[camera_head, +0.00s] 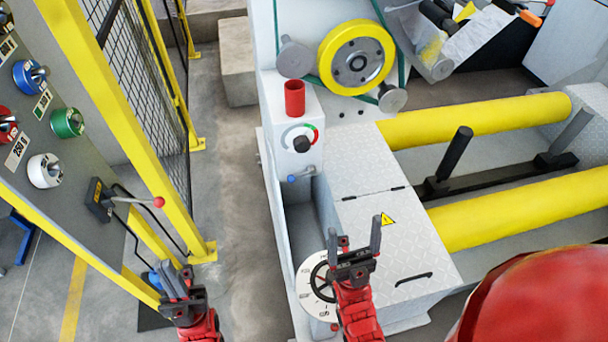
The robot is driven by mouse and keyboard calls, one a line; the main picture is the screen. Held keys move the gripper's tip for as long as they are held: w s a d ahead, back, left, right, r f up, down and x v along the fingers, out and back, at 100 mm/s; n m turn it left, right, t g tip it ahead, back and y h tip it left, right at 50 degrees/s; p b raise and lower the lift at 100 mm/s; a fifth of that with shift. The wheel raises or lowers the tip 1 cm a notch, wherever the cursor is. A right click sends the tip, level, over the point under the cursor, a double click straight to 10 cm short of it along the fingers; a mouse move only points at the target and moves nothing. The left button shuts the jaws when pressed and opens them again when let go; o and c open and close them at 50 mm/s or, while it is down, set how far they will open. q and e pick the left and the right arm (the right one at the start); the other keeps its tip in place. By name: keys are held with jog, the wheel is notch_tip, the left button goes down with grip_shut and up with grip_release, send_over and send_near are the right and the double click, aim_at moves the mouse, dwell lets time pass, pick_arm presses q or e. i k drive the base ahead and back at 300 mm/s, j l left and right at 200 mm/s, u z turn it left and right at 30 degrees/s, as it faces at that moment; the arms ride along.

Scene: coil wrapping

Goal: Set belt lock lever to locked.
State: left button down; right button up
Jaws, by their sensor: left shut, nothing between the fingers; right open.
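A lever with a red ball knob (158,202) sticks out to the right from a small dark box (99,200) on the grey panel at the left. A small blue-ended lever (297,178) sits on the white machine post below a black dial knob. Neither carries a label I can read, so I cannot tell which is the belt lock lever. My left gripper (176,273) is shut and empty, below the red-knobbed lever and apart from it. My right gripper (353,240) is open and empty, in front of a white round dial (315,285) that it partly hides.
Yellow fence posts (120,110) stand between the panel and the machine. Coloured round knobs (68,123) line the panel. Yellow rollers (480,118) and a yellow-rimmed wheel (356,58) are on the machine. A red rounded shape fills the bottom right. Bare floor (240,220) lies between.

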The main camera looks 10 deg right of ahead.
aim_at(312, 169)
jog(key=k+z, duration=0.25)
jog(key=k+l+z, duration=0.25)
jog(key=k, duration=0.15)
jog(key=j+z, duration=0.35)
jog(key=j, duration=0.55)
jog(key=j+z, duration=0.35)
jog(key=j, duration=0.9)
jog(key=k+j, duration=0.15)
jog(key=j, duration=0.25)
